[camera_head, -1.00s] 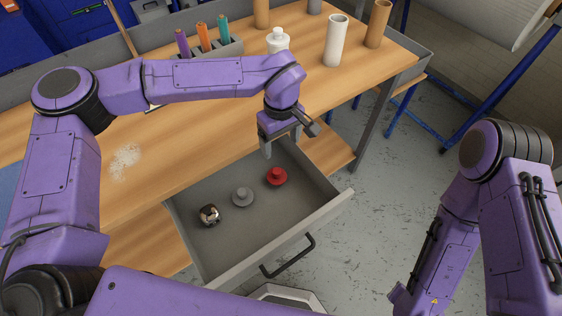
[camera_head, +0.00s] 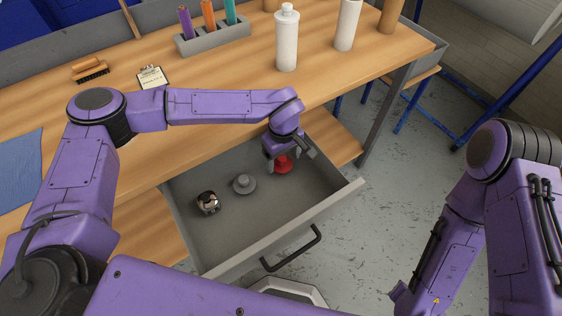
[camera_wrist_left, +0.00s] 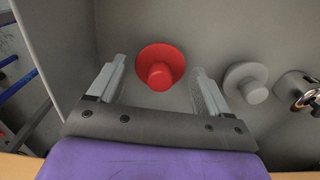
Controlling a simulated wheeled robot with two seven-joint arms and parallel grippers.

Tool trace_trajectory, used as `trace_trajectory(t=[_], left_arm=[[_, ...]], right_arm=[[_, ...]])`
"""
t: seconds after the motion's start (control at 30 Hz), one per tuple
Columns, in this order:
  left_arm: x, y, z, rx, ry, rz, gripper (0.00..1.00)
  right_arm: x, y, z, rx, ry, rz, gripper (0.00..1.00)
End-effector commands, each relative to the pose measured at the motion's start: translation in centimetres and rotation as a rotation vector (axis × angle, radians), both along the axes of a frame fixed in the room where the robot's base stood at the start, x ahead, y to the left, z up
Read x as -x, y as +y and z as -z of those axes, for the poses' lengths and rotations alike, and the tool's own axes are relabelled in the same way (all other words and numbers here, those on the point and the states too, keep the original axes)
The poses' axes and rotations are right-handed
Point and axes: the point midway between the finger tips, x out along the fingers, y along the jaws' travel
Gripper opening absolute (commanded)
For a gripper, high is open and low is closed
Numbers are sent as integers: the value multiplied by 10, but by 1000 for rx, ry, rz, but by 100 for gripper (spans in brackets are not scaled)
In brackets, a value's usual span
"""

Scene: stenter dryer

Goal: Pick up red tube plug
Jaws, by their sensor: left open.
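The red tube plug (camera_head: 283,164) lies in the open grey drawer (camera_head: 262,231), toward its back right. In the left wrist view the red plug (camera_wrist_left: 160,68) shows whole, a wide flange with a round stub, between and just beyond the fingertips. My left gripper (camera_head: 281,160) is open and empty, reaching down into the drawer over the plug and partly covering it in the head view. Its two fingers (camera_wrist_left: 157,82) stand apart on either side of the plug. My right arm is at the right of the head view; its gripper is not visible.
The drawer's walls surround the gripper.

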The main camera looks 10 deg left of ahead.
Motion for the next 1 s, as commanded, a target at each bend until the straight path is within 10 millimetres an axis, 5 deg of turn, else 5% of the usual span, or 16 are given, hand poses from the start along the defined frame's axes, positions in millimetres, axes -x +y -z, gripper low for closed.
trace_trajectory(t=[0.13, 0.37, 0.5, 0.53, 0.83, 1.0], left_arm=[[0, 1, 20, 1, 0, -1, 78], [0, 1, 23, 1, -2, -1, 78], [0, 1, 23, 1, -2, -1, 36], [0, 1, 23, 1, -2, -1, 33], [-1, 1, 21, 1, -2, -1, 33], [-2, 1, 2, 1, -5, -2, 33]], right_arm=[[0, 0, -4, 0, 0, 0, 43], [0, 0, -3, 0, 0, 0, 43], [0, 0, -3, 0, 0, 0, 43], [0, 0, -3, 0, 0, 0, 43], [0, 0, -3, 0, 0, 0, 43], [0, 0, -2, 0, 0, 0, 43]])
